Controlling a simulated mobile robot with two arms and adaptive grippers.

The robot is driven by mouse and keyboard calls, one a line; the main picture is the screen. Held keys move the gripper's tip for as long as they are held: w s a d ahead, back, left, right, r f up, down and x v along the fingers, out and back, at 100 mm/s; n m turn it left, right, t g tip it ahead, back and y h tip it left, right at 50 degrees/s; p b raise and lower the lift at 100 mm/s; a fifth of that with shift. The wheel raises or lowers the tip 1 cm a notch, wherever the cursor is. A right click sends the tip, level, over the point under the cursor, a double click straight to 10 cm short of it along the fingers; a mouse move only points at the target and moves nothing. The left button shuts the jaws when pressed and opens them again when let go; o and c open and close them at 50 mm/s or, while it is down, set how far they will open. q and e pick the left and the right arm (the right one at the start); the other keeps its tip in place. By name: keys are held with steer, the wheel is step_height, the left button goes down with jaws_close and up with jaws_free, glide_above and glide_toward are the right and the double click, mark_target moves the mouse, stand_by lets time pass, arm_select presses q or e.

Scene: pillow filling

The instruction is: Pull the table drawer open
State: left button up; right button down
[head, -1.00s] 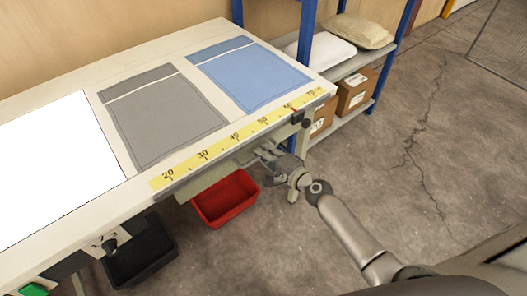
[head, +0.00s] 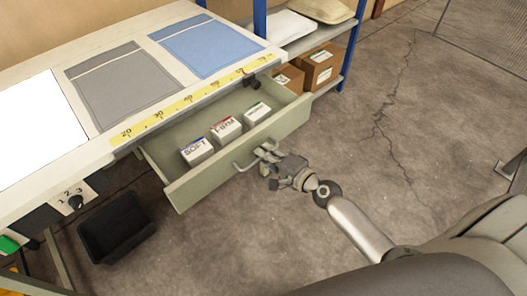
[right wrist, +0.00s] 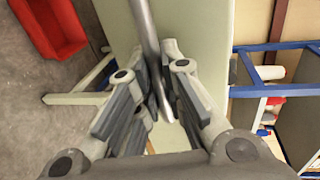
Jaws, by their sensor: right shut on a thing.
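The table drawer (head: 184,192) is pale green and stands well out from under the table's front edge. Several small white labelled boxes (head: 226,130) lie inside it. My right gripper (head: 262,155) is at the drawer's metal bar handle (head: 243,166) on the front panel. In the right wrist view the handle (right wrist: 146,35) runs down between the two fingers of my right gripper (right wrist: 165,100), which are shut on it. The drawer front (right wrist: 205,40) fills the middle of that view. My left gripper is not in view.
The table (head: 105,50) carries a grey cloth piece (head: 125,85), a blue one (head: 207,48) and a yellow ruler strip (head: 170,107). A black bin (head: 115,228) stands on the floor. A shelf with cartons (head: 318,68) stands at the back. The floor at right is clear.

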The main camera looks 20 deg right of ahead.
steer(key=shift+s+d, duration=0.1)
steer(key=shift+s, duration=0.3)
steer(key=c, duration=1.5)
jaws_free()
steer(key=v, duration=1.2)
steer(key=shift+f, duration=0.1)
